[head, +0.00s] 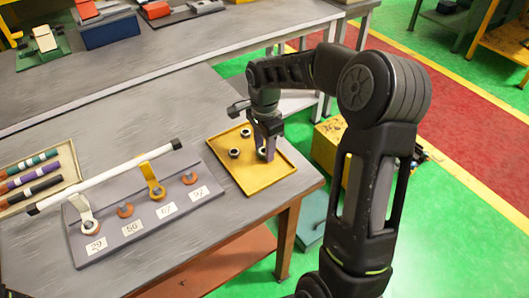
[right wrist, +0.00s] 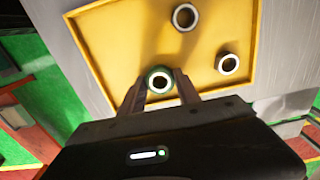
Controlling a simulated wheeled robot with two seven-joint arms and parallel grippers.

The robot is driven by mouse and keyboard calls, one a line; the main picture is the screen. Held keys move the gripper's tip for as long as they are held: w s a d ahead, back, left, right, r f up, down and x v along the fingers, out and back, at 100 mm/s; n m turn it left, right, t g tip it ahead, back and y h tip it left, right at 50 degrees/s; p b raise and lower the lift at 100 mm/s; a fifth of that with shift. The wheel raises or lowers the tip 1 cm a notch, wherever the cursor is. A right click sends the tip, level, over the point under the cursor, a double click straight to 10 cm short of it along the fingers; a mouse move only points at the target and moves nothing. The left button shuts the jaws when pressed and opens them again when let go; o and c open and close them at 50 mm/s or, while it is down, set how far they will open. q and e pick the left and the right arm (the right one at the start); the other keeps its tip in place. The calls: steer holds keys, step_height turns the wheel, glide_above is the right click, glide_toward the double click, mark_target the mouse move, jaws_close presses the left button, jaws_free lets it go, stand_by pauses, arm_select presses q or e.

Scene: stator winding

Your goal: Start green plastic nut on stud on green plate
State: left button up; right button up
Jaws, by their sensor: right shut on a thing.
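My right gripper (head: 264,151) reaches down over the yellow tray (head: 277,170) on the near table. In the right wrist view the right gripper (right wrist: 160,88) is shut on a ring-shaped nut with a green rim (right wrist: 158,74) and a pale inner ring. The nut is low at the tray; I cannot tell whether it still touches the tray floor. Two other dark-rimmed nuts (head: 234,153) (head: 246,132) lie loose in the tray, apart from the gripper. A green plate (head: 25,59) with parts on it lies on the far bench; no stud can be made out. My left gripper is not in view.
A grey board (head: 150,239) with hooks, number labels and a white bar (head: 105,177) stands left of the tray. A rack of coloured rods (head: 68,155) is at far left. A blue box (head: 108,30) sits on the far bench. The table between board and tray is clear.

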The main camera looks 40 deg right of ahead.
steer(key=c, duration=0.3)
arm_select(q)
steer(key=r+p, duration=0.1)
steer(key=p, duration=0.1)
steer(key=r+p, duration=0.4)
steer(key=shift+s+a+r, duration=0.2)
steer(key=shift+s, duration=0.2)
arm_select(e)
step_height(320, 180, up, 9)
steer(key=w+a+n, duration=0.1)
steer(key=a+n, duration=0.4)
steer(key=n, duration=0.1)
steer(key=w+a+f+n, duration=0.1)
steer(key=a+n, duration=0.5)
steer(key=w+a+n, duration=0.2)
steer(key=a+n, duration=0.4)
steer(key=shift+a+f+n, duration=0.1)
steer(key=shift+f+n, duration=0.1)
steer(key=shift+n, duration=0.1)
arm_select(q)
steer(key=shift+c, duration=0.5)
